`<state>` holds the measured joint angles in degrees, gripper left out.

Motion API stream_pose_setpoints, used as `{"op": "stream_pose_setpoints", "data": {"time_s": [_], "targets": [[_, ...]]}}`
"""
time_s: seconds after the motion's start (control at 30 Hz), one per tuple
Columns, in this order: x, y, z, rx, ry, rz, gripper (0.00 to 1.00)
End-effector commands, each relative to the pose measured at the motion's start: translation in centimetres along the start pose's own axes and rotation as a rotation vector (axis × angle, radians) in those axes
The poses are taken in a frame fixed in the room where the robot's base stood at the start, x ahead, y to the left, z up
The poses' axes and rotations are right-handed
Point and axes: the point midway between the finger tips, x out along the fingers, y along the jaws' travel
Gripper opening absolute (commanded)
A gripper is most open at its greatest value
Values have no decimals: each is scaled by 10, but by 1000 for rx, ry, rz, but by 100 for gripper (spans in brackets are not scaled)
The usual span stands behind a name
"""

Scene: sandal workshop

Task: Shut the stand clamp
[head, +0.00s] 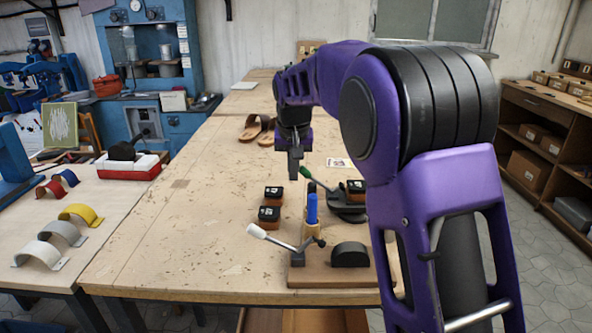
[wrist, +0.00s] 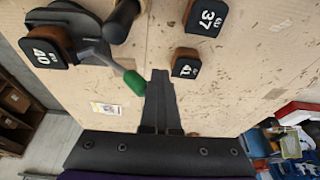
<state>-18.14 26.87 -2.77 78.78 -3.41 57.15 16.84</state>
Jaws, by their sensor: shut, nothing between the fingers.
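A dark stand (head: 345,207) with a green-handled lever (head: 305,172) is on the bench, partly behind my arm. The wrist view shows this stand (wrist: 72,22) at upper left, and its lever slants out to the green grip (wrist: 134,82). My gripper (head: 295,176) is shut and empty, pointing down over the bench near the green grip. In the wrist view its fingers (wrist: 160,76) are just right of the grip; I cannot tell if they touch. Nearer the front, a wooden base (head: 325,277) carries a white-handled lever (head: 258,231) and a black block.
Numbered dark blocks stand near: 37 (wrist: 205,17), 41 (wrist: 185,65), and 40 (wrist: 45,52) by the stand. Sandals (head: 250,129) lie at the back. The bench's left part is clear.

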Motion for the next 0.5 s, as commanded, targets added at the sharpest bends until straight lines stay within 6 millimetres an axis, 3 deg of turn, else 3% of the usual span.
{"op": "stream_pose_setpoints", "data": {"time_s": [0.03,0.5], "targets": [[5,14,2,11,-15,19,0],[8,21,4,13,-24,27,0]]}}
